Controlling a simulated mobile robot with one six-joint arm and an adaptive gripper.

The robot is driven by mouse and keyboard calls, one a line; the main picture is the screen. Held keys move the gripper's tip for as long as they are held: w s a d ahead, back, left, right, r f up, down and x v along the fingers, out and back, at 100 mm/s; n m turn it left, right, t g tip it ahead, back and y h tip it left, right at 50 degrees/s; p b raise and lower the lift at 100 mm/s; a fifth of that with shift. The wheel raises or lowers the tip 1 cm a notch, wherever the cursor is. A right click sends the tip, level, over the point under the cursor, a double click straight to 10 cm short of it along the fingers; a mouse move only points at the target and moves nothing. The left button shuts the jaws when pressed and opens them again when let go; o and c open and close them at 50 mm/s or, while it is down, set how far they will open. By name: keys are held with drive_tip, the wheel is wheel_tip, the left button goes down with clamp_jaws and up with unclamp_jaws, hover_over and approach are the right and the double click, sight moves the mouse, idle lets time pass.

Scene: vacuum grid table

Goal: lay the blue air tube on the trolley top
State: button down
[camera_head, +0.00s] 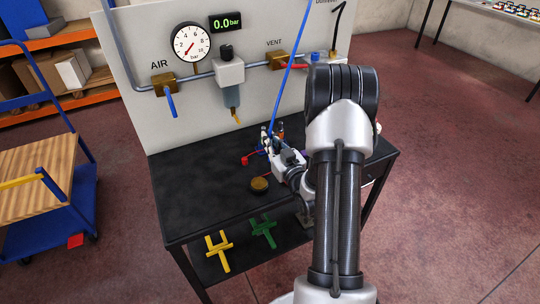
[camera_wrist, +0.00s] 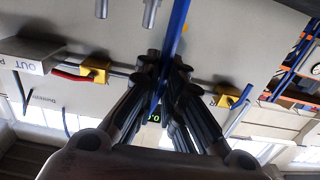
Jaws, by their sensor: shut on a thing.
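The blue air tube (camera_head: 290,68) runs steeply up from my gripper (camera_head: 272,143) and leaves the head view at the top edge. In the wrist view the tube (camera_wrist: 177,32) passes between the fingers of my gripper (camera_wrist: 168,78), which are shut on it. My gripper is low over the black table, in front of the upright panel. The tube's far end is out of view.
The black table (camera_head: 200,195) carries a brass round piece (camera_head: 260,184). The grey panel (camera_head: 130,50) behind it bears a gauge (camera_head: 190,42), valves and a filter bowl (camera_head: 231,94). Yellow (camera_head: 218,250) and green (camera_head: 264,230) pieces lie below. Floor separates table and trolley.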

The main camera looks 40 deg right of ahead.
drive_tip(key=shift+f+b, duration=0.75)
drive_tip(key=shift+f, duration=1.4)
drive_tip(key=shift+f, duration=0.25)
drive_tip(key=c, duration=1.7)
unclamp_jaws()
drive_tip(key=shift+r, duration=0.1)
drive_tip(key=shift+r, duration=0.1)
drive_tip(key=p+v, duration=0.2)
drive_tip(key=v, duration=1)
